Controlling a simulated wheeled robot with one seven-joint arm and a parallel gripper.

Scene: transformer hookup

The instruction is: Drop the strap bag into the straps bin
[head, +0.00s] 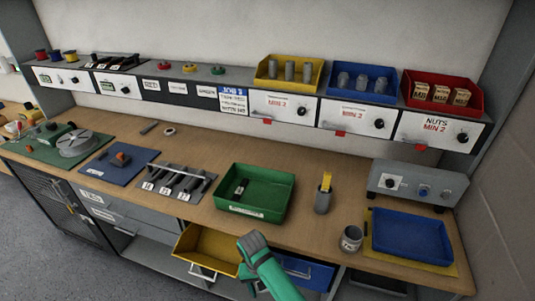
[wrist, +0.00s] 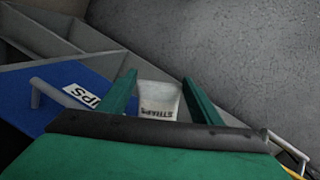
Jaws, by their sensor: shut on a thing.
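My gripper (wrist: 158,82) shows in the wrist view with its two green fingers on either side of a small white strap bag (wrist: 158,101). In the head view my green and grey arm is low in the middle, in front of the bench, and the fingers and bag cannot be made out. An open yellow bin (head: 214,243) is just left of the arm, below the bench top. No readable label marks the straps bin.
A green tray (head: 273,207) sits on the bench above. A blue tray (head: 410,237) lies at right. Floor at lower left is clear.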

